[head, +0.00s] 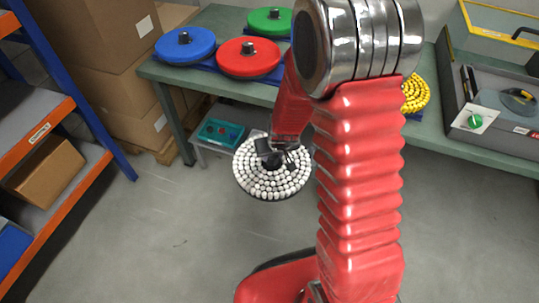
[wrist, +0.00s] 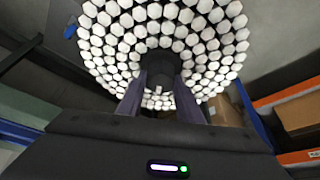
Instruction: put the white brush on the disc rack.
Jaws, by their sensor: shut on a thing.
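The white brush (head: 256,181) is a round disc with rings of white bristles and a dark hub. My gripper (head: 273,154) is shut on its hub and holds it in the air in front of the green bench. In the wrist view the brush (wrist: 205,62) fills the top, and the fingers of my gripper (wrist: 158,92) close around its hub. The disc rack (head: 276,77) appears to be the low blue base on the bench, mostly hidden under other discs and behind my arm.
A blue disc (head: 184,48), a red disc (head: 248,59) and a green disc (head: 270,22) lie on the bench (head: 165,74). A yellow brush (head: 416,93) is partly hidden by my arm. A grey case (head: 490,133) stands right, shelving (head: 60,115) left.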

